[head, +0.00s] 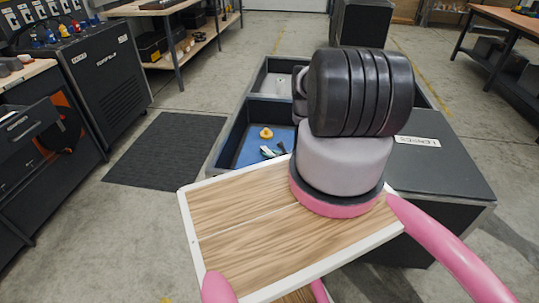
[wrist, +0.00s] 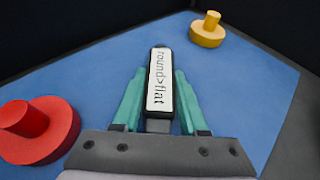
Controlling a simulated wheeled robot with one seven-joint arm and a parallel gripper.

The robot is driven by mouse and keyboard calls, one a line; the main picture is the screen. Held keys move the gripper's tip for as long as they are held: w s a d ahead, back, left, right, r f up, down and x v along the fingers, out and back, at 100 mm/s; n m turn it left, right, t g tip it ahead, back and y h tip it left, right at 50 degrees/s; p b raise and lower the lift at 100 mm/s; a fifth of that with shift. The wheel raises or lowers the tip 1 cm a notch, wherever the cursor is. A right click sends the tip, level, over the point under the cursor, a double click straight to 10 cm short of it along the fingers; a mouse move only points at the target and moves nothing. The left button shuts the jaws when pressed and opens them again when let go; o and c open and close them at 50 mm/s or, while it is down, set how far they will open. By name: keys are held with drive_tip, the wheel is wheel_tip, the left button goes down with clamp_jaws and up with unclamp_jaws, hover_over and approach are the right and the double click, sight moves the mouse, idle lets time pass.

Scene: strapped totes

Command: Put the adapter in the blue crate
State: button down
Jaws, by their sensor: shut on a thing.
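The adapter (wrist: 159,82) is a slim dark block with a white label reading "round>flat". My gripper (wrist: 160,100) is shut on it, with a teal finger on each side, in the wrist view. Blue floor shows beneath the adapter. The blue crate (head: 252,148) has dark walls and a blue floor, and lies beyond the wooden board in the head view. My gripper (head: 272,152) shows small there, over the blue floor, partly hidden by my arm. I cannot tell whether the adapter touches the floor.
A yellow knobbed disc (wrist: 207,30) lies on the blue floor, also visible in the head view (head: 266,133). A red knobbed disc (wrist: 38,130) lies at left in the wrist view. A grey-floored crate (head: 277,68) stands behind. A dark lidded box (head: 445,160) is at right.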

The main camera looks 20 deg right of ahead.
drive_tip(key=shift+f, duration=0.1)
drive_tip(key=shift+c, duration=2.2)
unclamp_jaws()
